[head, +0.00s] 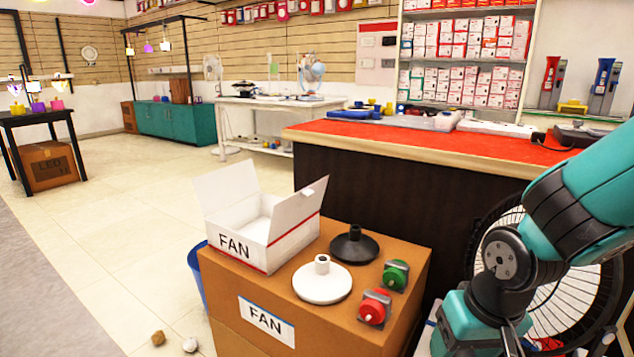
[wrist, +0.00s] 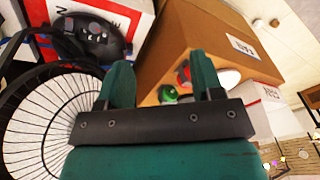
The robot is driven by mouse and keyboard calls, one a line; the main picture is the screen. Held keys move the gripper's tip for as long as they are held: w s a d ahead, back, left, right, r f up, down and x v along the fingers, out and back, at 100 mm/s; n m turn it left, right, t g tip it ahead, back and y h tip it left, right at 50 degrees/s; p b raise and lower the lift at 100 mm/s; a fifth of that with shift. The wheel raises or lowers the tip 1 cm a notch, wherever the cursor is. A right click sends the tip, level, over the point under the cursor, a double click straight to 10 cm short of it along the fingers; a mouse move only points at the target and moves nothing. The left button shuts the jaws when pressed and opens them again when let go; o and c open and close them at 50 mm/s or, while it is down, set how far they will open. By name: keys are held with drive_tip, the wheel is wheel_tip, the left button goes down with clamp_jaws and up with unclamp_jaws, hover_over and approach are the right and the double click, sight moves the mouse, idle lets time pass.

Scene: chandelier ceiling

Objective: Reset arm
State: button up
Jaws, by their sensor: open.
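My gripper shows in the wrist view (wrist: 162,85) with its two green fingers apart and nothing between them. Beyond the fingers in that view are the cardboard box (wrist: 185,40) and the parts on it. In the head view my teal arm is at the right, bent downward beside the cardboard box (head: 340,240), and the gripper's fingertips are out of the picture. On the box stand an open white FAN carton (head: 292,232), a white round base (head: 322,284), a black round base (head: 354,246), a green part (head: 396,275) and a red part (head: 374,308).
A large black fan (head: 560,290) stands behind my arm, close to it. A counter with a red top (head: 420,140) is behind the box. A blue bin (head: 197,272) stands left of the box. The tiled floor (head: 120,230) at left is mostly clear, with two small objects near the front.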

drive_tip(key=s+a+r+n+g+y, duration=0.25)
drive_tip(key=s+a+r+n, duration=0.4)
drive_tip(key=s+r, duration=0.5)
wheel_tip(320, 180, up, 30)
drive_tip(key=p, duration=3.1)
drive_tip(key=shift+d+r+y, duration=0.2)
drive_tip(key=shift+d+y, duration=0.1)
drive_tip(key=shift+y, duration=0.05)
